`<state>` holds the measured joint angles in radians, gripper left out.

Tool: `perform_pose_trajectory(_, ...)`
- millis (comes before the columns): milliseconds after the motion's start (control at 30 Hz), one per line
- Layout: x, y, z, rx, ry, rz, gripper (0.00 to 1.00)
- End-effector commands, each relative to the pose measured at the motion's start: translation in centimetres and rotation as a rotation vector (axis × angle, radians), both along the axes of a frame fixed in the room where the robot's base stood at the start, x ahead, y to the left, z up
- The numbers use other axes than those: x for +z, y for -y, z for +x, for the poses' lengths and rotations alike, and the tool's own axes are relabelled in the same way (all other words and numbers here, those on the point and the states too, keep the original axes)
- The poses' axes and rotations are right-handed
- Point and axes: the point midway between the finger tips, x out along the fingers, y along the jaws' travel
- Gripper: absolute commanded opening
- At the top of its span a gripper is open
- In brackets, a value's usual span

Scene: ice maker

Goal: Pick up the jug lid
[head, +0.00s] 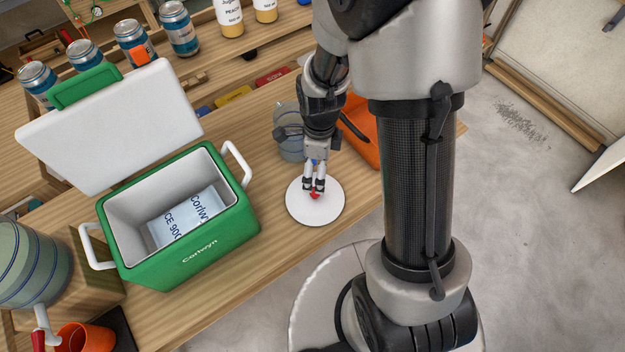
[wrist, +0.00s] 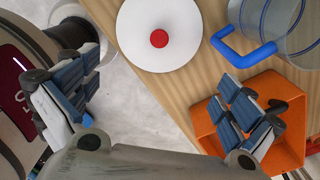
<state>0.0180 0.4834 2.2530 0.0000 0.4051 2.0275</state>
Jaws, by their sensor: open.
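The jug lid (head: 300,213) is a round white disc with a red knob, lying flat near the front edge of the wooden table. It also shows at the top of the wrist view (wrist: 140,45), with its red knob in the middle. My gripper (head: 314,186) points down over the lid, its fingertips close to the knob in the head view. In the wrist view my gripper (wrist: 158,105) is open wide and empty, with the lid beyond its fingers. A clear jug (wrist: 290,22) with a blue handle stands beside the lid, partly hidden behind my gripper in the head view (head: 288,145).
An orange bin (head: 365,122) stands close behind the lid. An open green cooler (head: 205,235) with an ice bag (head: 180,220) stands left of it. A dispenser (head: 30,265) and orange cup (head: 85,338) are at far left. Cans and bottles stand at the back.

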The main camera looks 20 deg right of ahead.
Motion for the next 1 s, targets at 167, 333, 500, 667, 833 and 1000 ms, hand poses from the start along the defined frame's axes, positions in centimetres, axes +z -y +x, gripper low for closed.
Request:
perform_pose_trajectory(167, -4.5, 0.0, -0.1, 0.002, -0.004, 0.0, 1.0)
perform_pose_trajectory(333, -8.0, -0.1, -0.1, 0.003, -0.003, 0.0, 1.0)
perform_pose_trajectory(500, -9.9, -0.1, 0.0, 0.003, -0.001, 0.0, 1.0)
perform_pose_trajectory(667, -10.5, -0.1, 0.0, 0.004, 0.0, 0.0, 1.0)
perform_pose_trajectory(833, -12.5, -0.5, 0.0, 0.004, -0.001, 0.0, 1.0)
perform_pose_trajectory(1000, -15.0, -0.7, 0.0, 0.003, -0.002, 0.001, 1.0)
